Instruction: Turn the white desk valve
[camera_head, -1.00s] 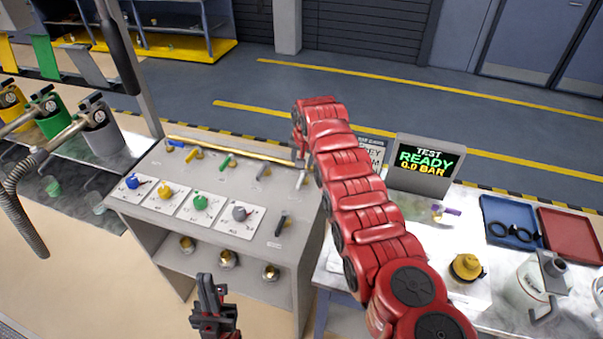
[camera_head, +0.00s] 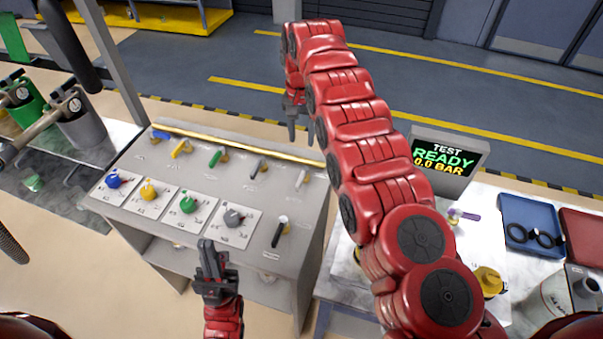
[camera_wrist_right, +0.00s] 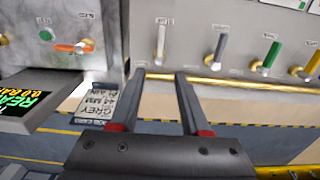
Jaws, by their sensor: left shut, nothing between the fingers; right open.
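The white desk valve (camera_head: 301,179) has a pale lever handle at the right end of the row of levers on the grey desk (camera_head: 262,170). In the right wrist view the white lever (camera_wrist_right: 161,40) stands beyond and between the fingertips, apart from them. My right gripper (camera_head: 300,133) is open and empty, above the desk's far edge near the brass rail. Its two fingers also show in the wrist view (camera_wrist_right: 159,74). My left gripper (camera_head: 208,248) is shut and empty, over the desk's near side.
Blue, yellow, green and grey levers (camera_head: 258,165) continue the row leftward. Colored knobs (camera_head: 188,204) on white plates and a black lever (camera_head: 281,230) are nearer. A brass rail (camera_head: 240,143) runs along the far edge. A test display (camera_head: 444,158) stands to the right.

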